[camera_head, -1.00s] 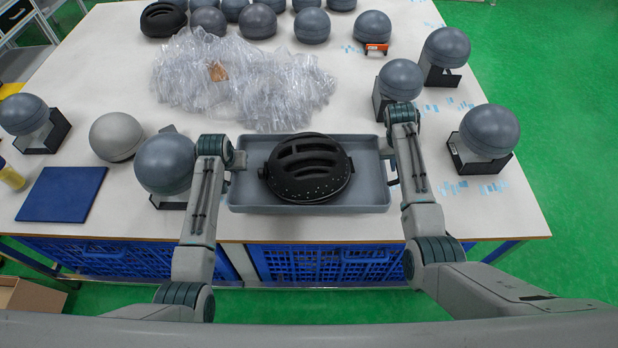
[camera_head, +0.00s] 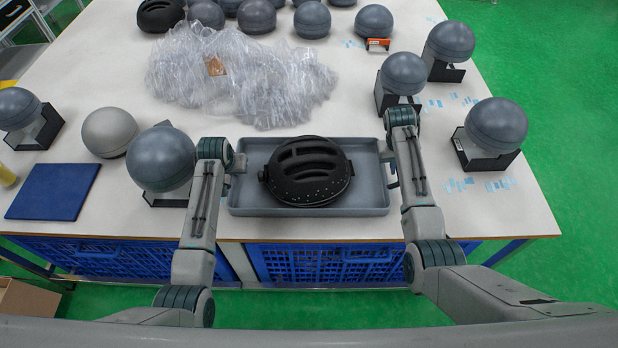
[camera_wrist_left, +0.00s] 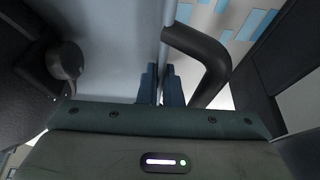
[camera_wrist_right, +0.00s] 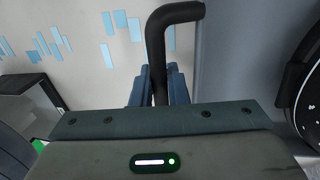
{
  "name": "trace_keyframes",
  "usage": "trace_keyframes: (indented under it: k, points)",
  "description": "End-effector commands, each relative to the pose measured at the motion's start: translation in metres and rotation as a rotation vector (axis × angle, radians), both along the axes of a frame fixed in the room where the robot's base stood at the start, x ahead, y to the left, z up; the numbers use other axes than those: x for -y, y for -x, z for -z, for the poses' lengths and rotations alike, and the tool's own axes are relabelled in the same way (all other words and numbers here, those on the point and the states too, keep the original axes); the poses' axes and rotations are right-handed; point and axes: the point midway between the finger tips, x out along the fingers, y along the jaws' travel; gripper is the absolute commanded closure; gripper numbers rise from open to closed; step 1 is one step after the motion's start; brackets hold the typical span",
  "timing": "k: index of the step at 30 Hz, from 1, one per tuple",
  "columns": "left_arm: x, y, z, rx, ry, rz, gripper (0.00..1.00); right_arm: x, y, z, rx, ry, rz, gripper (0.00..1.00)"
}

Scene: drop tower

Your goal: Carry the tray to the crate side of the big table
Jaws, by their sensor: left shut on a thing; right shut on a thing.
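The grey tray (camera_head: 240,202) is near the front edge of the big white table (camera_head: 330,228), with a black slotted helmet (camera_head: 309,170) lying in it. I cannot tell whether the tray touches the table. My left gripper (camera_wrist_left: 161,85) is shut at the tray's left end, beside its dark handle (camera_wrist_left: 208,60); whether it pinches the wall or the handle is unclear. My right gripper (camera_wrist_right: 160,85) is shut on the tray's right handle (camera_wrist_right: 172,17). Blue crates (camera_head: 325,264) show below the table's front edge.
A grey ball on a black stand (camera_head: 160,160) is close to my left arm. More balls on stands (camera_head: 496,126) are on the right. Crumpled clear plastic (camera_head: 240,80) lies behind the tray. A blue mat (camera_head: 54,191) is on the left. Green floor is open on the right.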

Motion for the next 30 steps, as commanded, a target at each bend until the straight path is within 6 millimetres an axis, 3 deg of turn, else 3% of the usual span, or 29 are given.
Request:
trace_keyframes:
  k: [5, 6, 9, 20, 25, 30]
  points:
    - [0.000, -0.001, 0.011, 0.003, 0.000, 0.000, 1.00, 0.000, -0.001, 0.011, 0.002, 0.000, 0.000, 1.00]
    - [0.000, 0.000, 0.012, 0.000, 0.000, 0.000, 0.93, 0.000, 0.000, 0.012, 0.000, 0.000, 0.000, 0.84]
    - [0.000, 0.000, 0.010, 0.000, 0.000, 0.000, 0.73, 0.000, 0.000, 0.010, 0.000, 0.000, 0.000, 0.64]
    - [0.000, 0.001, 0.006, 0.000, 0.000, 0.000, 0.73, 0.000, 0.000, 0.010, 0.000, 0.000, 0.000, 0.64]
    - [0.000, 0.009, -0.014, 0.003, 0.000, 0.000, 0.73, 0.000, 0.000, 0.010, 0.000, 0.000, 0.000, 0.64]
    - [0.000, 0.023, -0.048, 0.004, 0.000, 0.000, 0.73, 0.000, 0.000, 0.010, 0.000, 0.000, 0.000, 0.64]
